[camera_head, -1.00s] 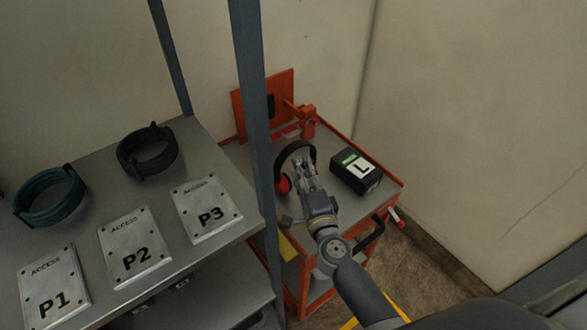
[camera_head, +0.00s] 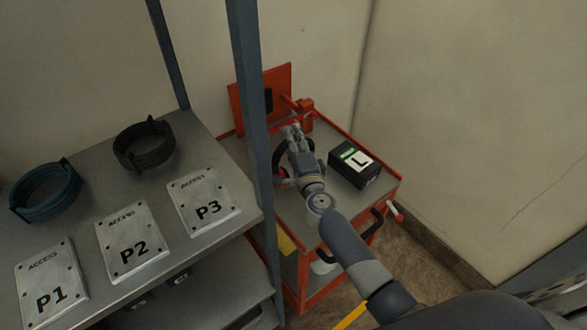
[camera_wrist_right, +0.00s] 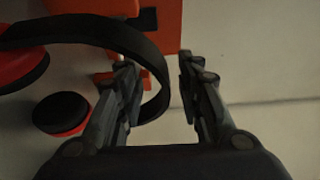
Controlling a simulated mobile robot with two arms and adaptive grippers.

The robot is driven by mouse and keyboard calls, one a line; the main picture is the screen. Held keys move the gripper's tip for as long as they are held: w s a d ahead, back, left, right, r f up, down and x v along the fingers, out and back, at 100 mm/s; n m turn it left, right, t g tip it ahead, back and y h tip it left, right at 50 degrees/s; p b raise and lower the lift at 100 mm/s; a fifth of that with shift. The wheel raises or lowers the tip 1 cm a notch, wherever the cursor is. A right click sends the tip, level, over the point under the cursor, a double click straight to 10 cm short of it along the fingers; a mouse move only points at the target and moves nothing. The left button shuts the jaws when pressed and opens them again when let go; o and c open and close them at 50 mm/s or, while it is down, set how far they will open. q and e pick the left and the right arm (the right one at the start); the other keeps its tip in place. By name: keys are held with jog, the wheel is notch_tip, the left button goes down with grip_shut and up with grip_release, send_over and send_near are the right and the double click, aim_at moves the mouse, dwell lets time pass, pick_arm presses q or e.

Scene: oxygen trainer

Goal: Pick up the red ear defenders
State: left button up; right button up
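The red ear defenders, with a black headband (camera_head: 277,158) and a red cup (camera_head: 283,173), are at the left of the red trolley, partly hidden by my right gripper. In the right wrist view, the black headband (camera_wrist_right: 108,34) curves across the left finger and comes down between the two fingers. One red cup (camera_wrist_right: 22,68) is at the left edge, and the other, dark-faced cup (camera_wrist_right: 62,112) is left of the fingers. My right gripper (camera_head: 291,130) is open around part of the band, with a clear gap to the right finger (camera_wrist_right: 205,95). My left gripper is not in view.
The trolley top (camera_head: 318,195) also holds a black box marked L (camera_head: 354,163) at right and a red upright panel (camera_head: 262,98) behind. A grey shelf post (camera_head: 251,140) stands close on the left. Access plates and cable rings lie on the shelf.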

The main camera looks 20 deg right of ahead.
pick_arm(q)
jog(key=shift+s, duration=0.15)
pick_arm(e)
jog(key=shift+s, duration=0.1)
grip_shut()
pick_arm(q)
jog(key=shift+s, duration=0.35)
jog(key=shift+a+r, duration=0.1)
pick_arm(e)
jog(key=shift+r, duration=0.2)
